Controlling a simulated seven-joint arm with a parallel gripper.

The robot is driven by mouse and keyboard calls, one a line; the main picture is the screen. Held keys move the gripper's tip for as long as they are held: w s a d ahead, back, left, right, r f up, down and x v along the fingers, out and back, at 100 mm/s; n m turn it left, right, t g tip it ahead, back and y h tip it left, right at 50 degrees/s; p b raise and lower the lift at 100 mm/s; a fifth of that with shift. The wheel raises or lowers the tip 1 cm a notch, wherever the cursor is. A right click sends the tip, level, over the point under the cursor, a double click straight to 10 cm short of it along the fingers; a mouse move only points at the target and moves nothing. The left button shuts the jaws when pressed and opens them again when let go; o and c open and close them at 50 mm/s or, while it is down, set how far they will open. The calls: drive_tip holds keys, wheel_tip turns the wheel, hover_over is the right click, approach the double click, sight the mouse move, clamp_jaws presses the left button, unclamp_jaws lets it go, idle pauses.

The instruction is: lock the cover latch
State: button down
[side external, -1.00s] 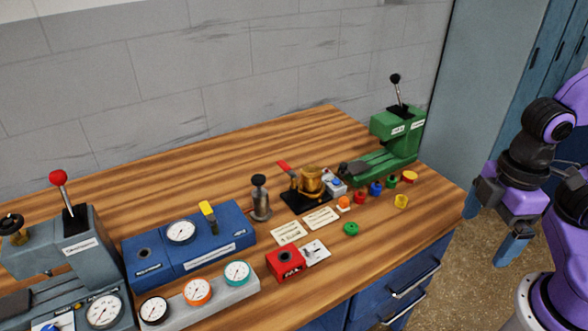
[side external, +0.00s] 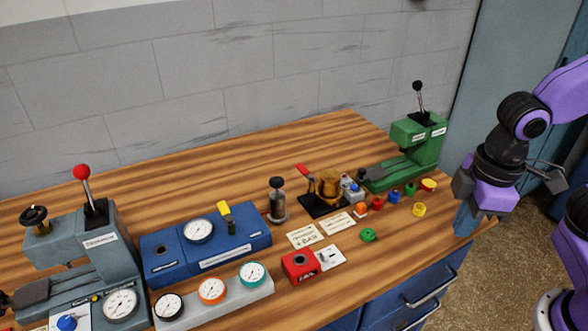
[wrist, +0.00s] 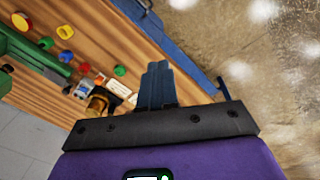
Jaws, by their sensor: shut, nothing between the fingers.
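A brass-coloured round vessel (side external: 329,184) stands on a black base (side external: 318,208) towards the back middle of the bench. A red-handled lever (side external: 304,170) sticks up at its left; it looks like the cover latch, but its locking state is too small to tell. The vessel also shows in the wrist view (wrist: 97,104). My gripper (side external: 465,220) is at the bench's right front edge, well to the right of the vessel, fingers pointing down. In the wrist view my gripper's blue fingers (wrist: 158,84) are together and empty.
A green press (side external: 415,150) stands behind right. Small coloured caps (side external: 393,196) lie between vessel and gripper. A red block (side external: 299,265), blue gauge box (side external: 205,245), grey gauge strip (side external: 215,300) and grey press (side external: 85,255) stand to the left. The back of the bench is bare.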

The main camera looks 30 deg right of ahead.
drive_tip(key=w+a+m+t+h, duration=0.1)
drive_tip(key=w+a+m, duration=0.1)
drive_tip(key=w+a, duration=0.35)
drive_tip(key=w+a+m+h, duration=0.1)
drive_tip(key=w+a+m, duration=0.15)
drive_tip(key=w, duration=0.65)
drive_tip(key=w+a+m+t, duration=0.1)
drive_tip(key=w+a+m, duration=0.1)
drive_tip(key=w+a, duration=0.35)
drive_tip(key=m+t+h, duration=0.2)
drive_tip(key=m+h, duration=0.2)
drive_tip(key=m, duration=0.2)
approach(306, 172)
drive_tip(key=shift+w+a+r, duration=0.25)
drive_tip(key=shift+a+r, duration=0.25)
drive_tip(key=shift+a, duration=0.35)
drive_tip(key=shift+w+a+r, duration=0.25)
drive_tip(key=shift+a+r, duration=0.3)
drive_tip(key=shift+a, duration=0.25)
drive_tip(key=x, duration=1)
drive_tip(key=shift+a+f, duration=0.15)
drive_tip(key=shift+f, duration=0.05)
